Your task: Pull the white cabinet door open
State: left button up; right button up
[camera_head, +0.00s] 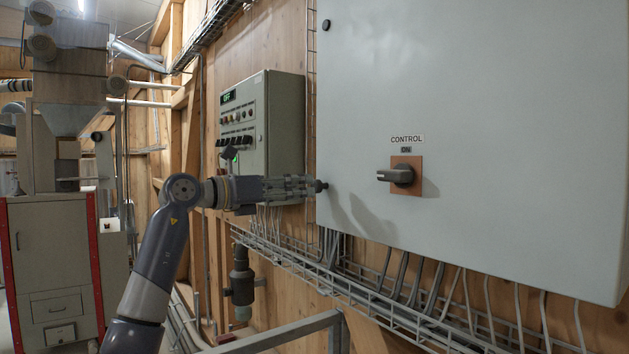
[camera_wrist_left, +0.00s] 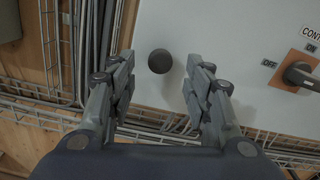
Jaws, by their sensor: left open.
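The white cabinet door (camera_head: 480,90) fills the right of the head view and looks shut. Its lower left corner carries a small round black knob (camera_head: 321,186), and a second dark knob (camera_head: 326,25) sits higher on the left edge. My left gripper (camera_head: 309,187) reaches in from the left beside the lower knob. In the left wrist view, the open fingers (camera_wrist_left: 161,68) stand on either side of the black knob (camera_wrist_left: 159,61), with gaps visible on both sides. Whether the fingertips reach around it in depth is unclear. My right gripper is not in view.
A rotary switch (camera_head: 397,176) on an orange plate sits on the door. A grey-green control box (camera_head: 262,125) is on the wooden wall behind my arm. A wire cable tray (camera_head: 380,312) with several cables runs below the cabinet. A machine (camera_head: 52,260) stands far left.

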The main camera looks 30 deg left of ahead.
aim_at(316, 188)
pick_arm(q)
jog(key=p+x, duration=0.1)
jog(key=x, duration=0.4)
jog(key=shift+w+d+f, duration=0.1)
jog(key=shift+w+d, duration=0.05)
jog(key=shift+w, duration=0.25)
grip_shut()
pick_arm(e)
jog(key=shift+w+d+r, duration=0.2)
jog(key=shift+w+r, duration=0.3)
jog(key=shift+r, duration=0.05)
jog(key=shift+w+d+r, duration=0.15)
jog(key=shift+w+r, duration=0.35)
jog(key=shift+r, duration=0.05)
